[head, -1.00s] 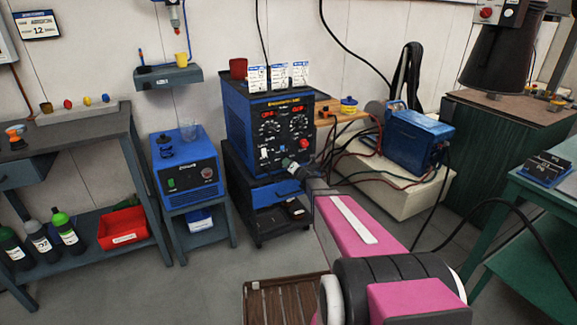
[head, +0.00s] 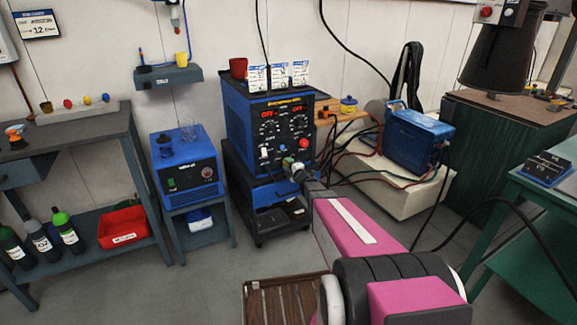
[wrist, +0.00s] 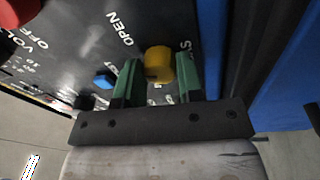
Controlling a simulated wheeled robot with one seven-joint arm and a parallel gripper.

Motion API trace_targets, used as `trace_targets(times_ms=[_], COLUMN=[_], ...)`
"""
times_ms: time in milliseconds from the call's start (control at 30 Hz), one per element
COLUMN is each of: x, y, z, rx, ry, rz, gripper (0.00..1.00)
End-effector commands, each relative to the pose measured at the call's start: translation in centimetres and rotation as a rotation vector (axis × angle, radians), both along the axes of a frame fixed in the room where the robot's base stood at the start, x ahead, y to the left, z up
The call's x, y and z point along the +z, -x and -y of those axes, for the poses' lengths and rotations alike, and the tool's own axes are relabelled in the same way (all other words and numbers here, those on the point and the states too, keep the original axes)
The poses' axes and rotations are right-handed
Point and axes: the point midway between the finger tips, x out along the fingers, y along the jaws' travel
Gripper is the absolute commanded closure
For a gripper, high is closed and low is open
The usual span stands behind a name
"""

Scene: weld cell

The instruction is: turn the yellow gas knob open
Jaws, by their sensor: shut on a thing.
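The yellow gas knob (wrist: 160,62) is on the dark front panel of the blue welding machine (head: 236,118). In the wrist view it sits between the two green fingers of my gripper (wrist: 158,72), which are shut on it. The word OPEN is printed on the panel to the left of the knob. Another label, of which only an S shows clearly, is to its right, partly behind a finger. In the head view my gripper (head: 290,165) is at the lower part of the panel and hides the knob. I cannot tell the knob's exact angle.
A blue knob (wrist: 105,80) is on the panel close to the left finger. A red knob (head: 303,143) is higher up. A blue unit (head: 185,172) stands left of the machine, and a blue box with cables (head: 420,138) stands to the right.

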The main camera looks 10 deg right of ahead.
Motion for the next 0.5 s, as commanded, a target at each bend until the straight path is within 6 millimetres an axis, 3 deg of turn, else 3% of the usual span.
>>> trace_targets(times_ms=[500], x=[-0.13], y=[0.04], z=[-0.12], rx=[-0.001], ry=[-0.428], rz=[-0.14], gripper=[0.89])
